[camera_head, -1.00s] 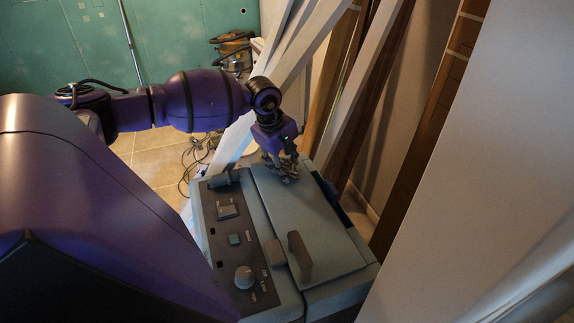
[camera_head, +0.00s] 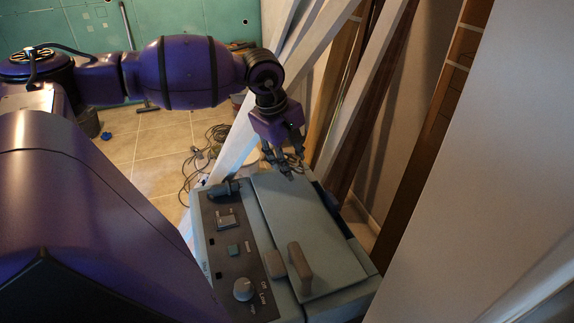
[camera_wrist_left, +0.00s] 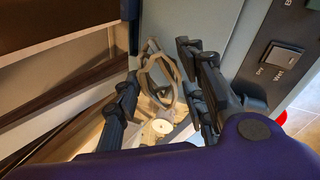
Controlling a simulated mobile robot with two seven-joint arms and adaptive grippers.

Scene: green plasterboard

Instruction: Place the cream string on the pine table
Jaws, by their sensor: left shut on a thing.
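My left gripper (camera_head: 283,162) is above the far end of the grey-blue machine's lid. The string cannot be made out in the head view. No pine table can be clearly identified. My right gripper is not in view.
The grey-blue machine (camera_head: 311,223) has a lid handle and a control panel (camera_head: 238,250). Leaning planks (camera_head: 365,95) stand close behind and right of the gripper. A pale panel (camera_head: 475,200) fills the right. Cables (camera_head: 200,160) lie on the tiled floor (camera_head: 150,155).

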